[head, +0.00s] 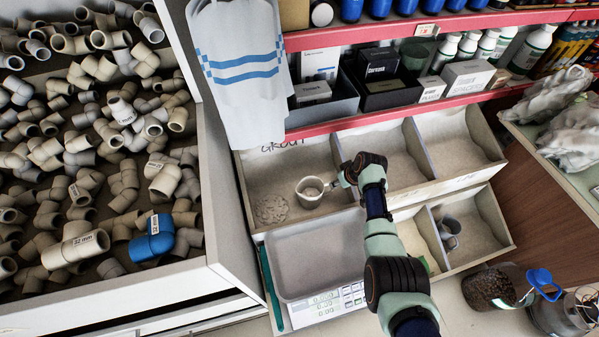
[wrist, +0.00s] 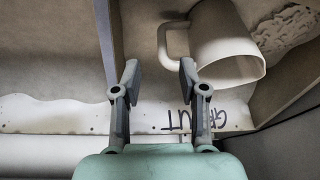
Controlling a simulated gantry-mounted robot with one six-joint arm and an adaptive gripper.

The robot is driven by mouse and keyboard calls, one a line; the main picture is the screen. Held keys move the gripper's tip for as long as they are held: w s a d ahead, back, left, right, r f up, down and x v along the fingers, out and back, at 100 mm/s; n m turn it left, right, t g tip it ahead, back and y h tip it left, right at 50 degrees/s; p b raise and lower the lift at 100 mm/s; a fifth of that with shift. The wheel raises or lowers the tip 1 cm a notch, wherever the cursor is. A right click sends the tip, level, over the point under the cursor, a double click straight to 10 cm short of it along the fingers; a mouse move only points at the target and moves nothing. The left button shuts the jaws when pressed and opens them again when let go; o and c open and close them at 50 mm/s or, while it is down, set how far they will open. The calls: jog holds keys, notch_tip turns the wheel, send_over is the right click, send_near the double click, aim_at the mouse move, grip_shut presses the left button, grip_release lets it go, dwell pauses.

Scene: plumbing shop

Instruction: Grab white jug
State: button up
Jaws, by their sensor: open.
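The white jug (head: 309,192) stands in the left upper compartment of the bin rack, the one marked "GROUT". In the wrist view the jug (wrist: 228,48) is at the upper right, its handle pointing left. My gripper (head: 341,181) is at the jug's right, on the handle side. In the wrist view my gripper (wrist: 160,72) is open and empty. The handle lies just beyond the fingertips, partly in line with the gap between them. The right fingertip appears close to the handle's lower end; I cannot tell whether they touch.
A pile of grey grout (head: 271,209) lies left of the jug. A divider (wrist: 104,40) runs close to my left finger in the wrist view. Below are a grey scale tray (head: 318,255) and another compartment with a grey cup (head: 449,232). A red-edged shelf (head: 400,116) overhangs behind.

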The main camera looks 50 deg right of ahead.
aim_at(332, 191)
jog(key=b+x, duration=0.2)
jog(key=b, duration=0.1)
jog(key=b+x, duration=0.6)
jog(key=shift+s+a+f, duration=0.15)
jog(key=shift+s+a, duration=0.2)
grip_shut()
